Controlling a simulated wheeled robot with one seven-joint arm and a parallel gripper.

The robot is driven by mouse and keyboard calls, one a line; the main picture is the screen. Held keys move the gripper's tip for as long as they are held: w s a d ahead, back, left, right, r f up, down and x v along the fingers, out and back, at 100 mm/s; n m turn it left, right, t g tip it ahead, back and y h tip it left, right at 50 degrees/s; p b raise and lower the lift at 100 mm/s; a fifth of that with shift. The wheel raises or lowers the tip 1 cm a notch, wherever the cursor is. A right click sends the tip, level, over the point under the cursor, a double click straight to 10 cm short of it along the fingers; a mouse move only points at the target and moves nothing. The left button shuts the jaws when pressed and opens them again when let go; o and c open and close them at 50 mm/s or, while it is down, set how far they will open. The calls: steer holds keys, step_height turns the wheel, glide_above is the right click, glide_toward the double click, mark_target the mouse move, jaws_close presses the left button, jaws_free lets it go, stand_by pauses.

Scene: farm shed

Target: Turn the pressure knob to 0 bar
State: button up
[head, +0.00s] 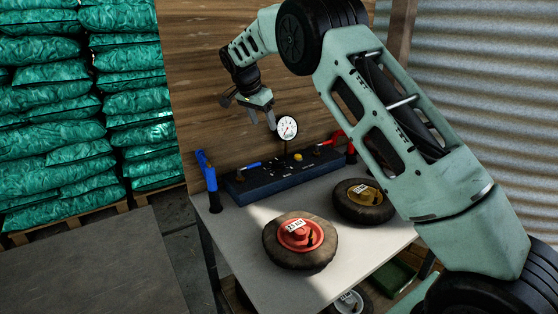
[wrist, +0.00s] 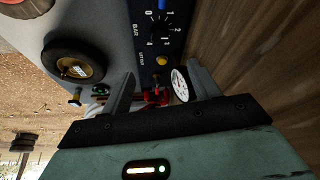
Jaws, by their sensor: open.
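The dark control panel (head: 285,180) stands at the back of the table. Its dark pressure knob (wrist: 160,27) shows at the top of the wrist view, ringed by white numbers and the word BAR; I cannot make out where it points. My gripper (head: 263,112) is open and empty, above the panel near the round white gauge (head: 287,129). In the wrist view its two fingers (wrist: 163,76) are spread apart, with the knob beyond the tips and not between them. The gauge also shows in the wrist view (wrist: 180,85), by the right finger; its reading is too small to tell.
A yellow button (head: 298,157), a blue lever (head: 249,165) and a red handle (head: 334,136) are on or beside the panel. A blue-handled tool (head: 207,177) stands left. Wheels with red (head: 300,240) and yellow (head: 364,199) hubs lie in front. A wooden wall (head: 215,80) rises behind.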

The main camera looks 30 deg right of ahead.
mark_target(278, 160)
steer(key=p+x, duration=0.1)
steer(key=x, duration=1.6)
steer(key=shift+f, duration=0.1)
steer(key=c, duration=1)
